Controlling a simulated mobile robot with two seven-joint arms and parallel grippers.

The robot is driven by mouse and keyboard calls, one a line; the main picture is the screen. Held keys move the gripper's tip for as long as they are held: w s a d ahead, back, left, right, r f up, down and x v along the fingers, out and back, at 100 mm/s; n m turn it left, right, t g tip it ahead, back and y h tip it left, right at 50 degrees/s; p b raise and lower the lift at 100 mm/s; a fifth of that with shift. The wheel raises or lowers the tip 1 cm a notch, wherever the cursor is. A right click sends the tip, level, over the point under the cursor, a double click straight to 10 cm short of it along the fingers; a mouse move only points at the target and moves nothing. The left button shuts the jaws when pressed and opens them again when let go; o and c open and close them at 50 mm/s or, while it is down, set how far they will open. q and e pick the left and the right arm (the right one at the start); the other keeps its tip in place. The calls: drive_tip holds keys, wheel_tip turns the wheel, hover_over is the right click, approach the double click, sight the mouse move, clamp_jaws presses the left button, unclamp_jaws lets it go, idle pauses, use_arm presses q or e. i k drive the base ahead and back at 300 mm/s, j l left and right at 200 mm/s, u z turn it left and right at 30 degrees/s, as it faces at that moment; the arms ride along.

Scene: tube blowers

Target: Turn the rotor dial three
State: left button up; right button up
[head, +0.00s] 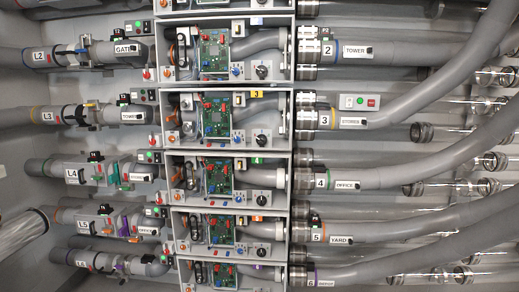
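The row-three box (284,97) is an open grey housing in the middle of the head view, with a yellow "3" label (257,94) on its upper edge. At its lower right is a small dark round dial (262,138) with a light mark; its exact setting is too small to read. I cannot tell from the labels which knob is called the rotor dial. Neither of my grippers is in view.
Similar boxes stand above and below, with matching dials such as the row-two dial (261,71) and row-four dial (262,196). Grey pipes run left and right; the right one (324,120) is labelled 3.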

sight(261, 139)
drive_tip(key=i+j, duration=0.35)
drive_tip(key=i+j+z, duration=0.1)
drive_tip(key=i+j, duration=0.25)
drive_tip(key=i, duration=0.2)
